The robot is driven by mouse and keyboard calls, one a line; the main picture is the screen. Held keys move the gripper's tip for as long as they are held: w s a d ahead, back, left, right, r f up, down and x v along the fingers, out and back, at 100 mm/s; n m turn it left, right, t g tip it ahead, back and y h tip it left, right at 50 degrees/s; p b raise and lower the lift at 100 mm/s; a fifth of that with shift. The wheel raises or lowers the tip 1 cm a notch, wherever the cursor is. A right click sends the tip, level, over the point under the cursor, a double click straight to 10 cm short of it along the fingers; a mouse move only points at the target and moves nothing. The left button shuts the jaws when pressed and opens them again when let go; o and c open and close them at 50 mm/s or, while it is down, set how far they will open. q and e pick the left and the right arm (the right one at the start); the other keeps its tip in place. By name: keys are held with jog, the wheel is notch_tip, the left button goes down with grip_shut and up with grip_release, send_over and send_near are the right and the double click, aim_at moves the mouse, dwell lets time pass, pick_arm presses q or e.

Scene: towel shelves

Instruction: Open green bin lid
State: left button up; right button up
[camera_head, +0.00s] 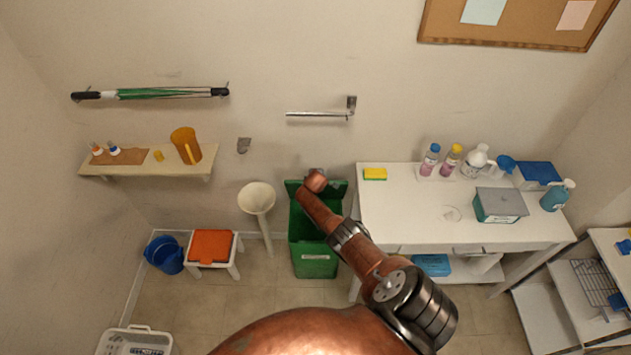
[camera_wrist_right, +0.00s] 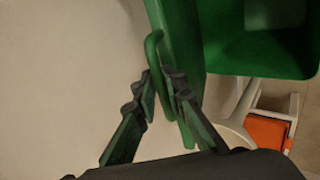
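The green bin (camera_head: 315,258) stands on the floor against the back wall, left of the white table. Its lid (camera_head: 338,188) is raised, standing up at the bin's back near the wall, and the dark inside shows. In the right wrist view the lid (camera_wrist_right: 174,50) is upright beside the open bin (camera_wrist_right: 262,62). A curved green handle (camera_wrist_right: 152,45) sticks out from the lid. My right gripper (camera_wrist_right: 160,84) has its fingers close on both sides of this handle and looks shut on it. In the head view my right arm hides this gripper. My left gripper is out of view.
A metal wall bar (camera_head: 316,114) is above.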

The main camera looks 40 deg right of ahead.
jog(key=o, duration=0.3)
jog(key=shift+a, duration=0.1)
jog(key=shift+o, duration=0.2)
jog(key=shift+s, duration=0.1)
jog(key=shift+a, duration=0.1)
jog(key=v, duration=1.1)
jog(key=shift+s+r, duration=0.25)
jog(key=shift+r, duration=0.1)
jog(key=shift+a, duration=0.1)
